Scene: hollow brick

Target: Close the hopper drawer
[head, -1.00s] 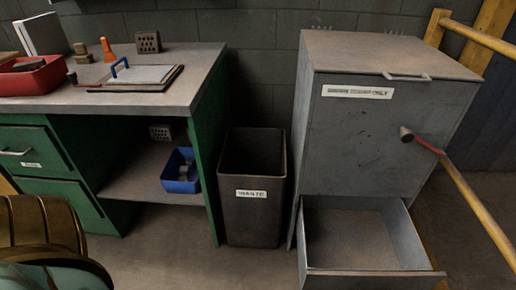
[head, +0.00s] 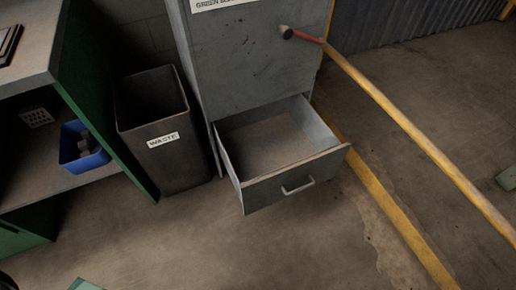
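The hopper drawer (head: 293,179) is pulled out at the bottom of the grey hopper cabinet (head: 250,60). Its inside looks empty, and a metal handle (head: 298,187) sits on its front face. Neither of my grippers shows in the head view.
A dark waste bin (head: 160,130) stands just left of the hopper. A green workbench (head: 105,90) with a blue bin (head: 82,147) on its lower shelf is at the left. A yellow rail (head: 410,130) slopes down on the right. The floor (head: 260,250) before the drawer is clear.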

